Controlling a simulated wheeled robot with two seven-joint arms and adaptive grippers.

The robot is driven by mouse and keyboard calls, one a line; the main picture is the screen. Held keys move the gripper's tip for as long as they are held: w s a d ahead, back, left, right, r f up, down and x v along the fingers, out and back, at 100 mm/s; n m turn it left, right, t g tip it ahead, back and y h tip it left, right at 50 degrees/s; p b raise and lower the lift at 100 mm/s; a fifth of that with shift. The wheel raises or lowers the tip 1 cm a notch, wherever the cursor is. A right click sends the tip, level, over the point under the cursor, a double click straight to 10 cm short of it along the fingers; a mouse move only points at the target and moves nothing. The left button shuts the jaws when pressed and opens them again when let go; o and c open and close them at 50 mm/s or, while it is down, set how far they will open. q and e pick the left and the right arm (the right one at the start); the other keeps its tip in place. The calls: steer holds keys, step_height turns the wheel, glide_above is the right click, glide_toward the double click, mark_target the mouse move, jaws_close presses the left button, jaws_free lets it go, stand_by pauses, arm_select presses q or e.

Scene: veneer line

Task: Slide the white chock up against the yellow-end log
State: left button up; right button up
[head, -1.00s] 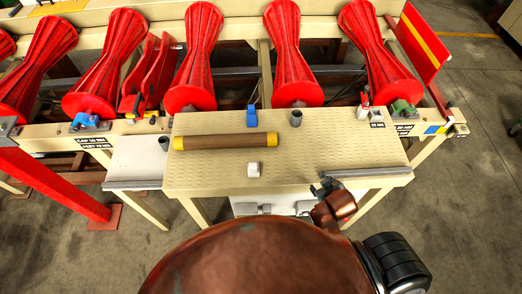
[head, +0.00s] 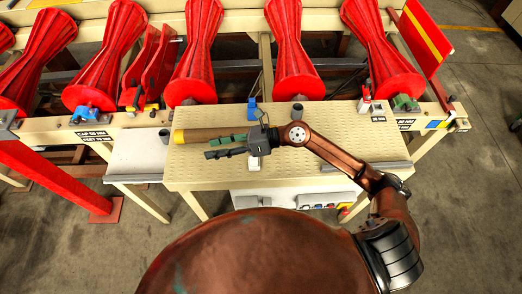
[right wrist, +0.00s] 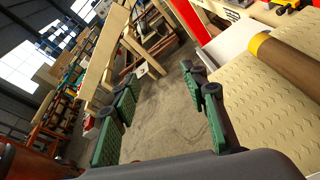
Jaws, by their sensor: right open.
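The brown log (head: 205,134) lies across the tan textured table. Its left yellow end (head: 179,136) shows, while its right end is hidden behind my right gripper. The log's yellow end (right wrist: 258,45) also shows at the upper right of the right wrist view. My left gripper is out of view.
A blue block (head: 252,112) and a dark peg (head: 297,112) stand behind the log on the table (head: 200,175). A grey metal rail (head: 370,167) lies along the front right edge. Red rollers (head: 292,60) line the back. The table's front left is clear.

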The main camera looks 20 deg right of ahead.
steer(key=d+f+n+g+h, duration=0.2)
steer(key=d+f+n+h, duration=0.3)
steer(key=f, duration=0.5)
steer(key=g+h, duration=0.1)
steer(key=h, duration=0.4)
glide_above(254, 160)
steer(key=d, duration=0.3)
step_height(254, 160, down, 5)
steer(key=p+x, duration=0.2)
steer(key=x, duration=0.4)
steer(key=shift+a+f, duration=0.25)
steer(key=shift+f, duration=0.05)
steer(key=shift+c, duration=0.7)
jaws_close()
steer(key=shift+r, duration=0.1)
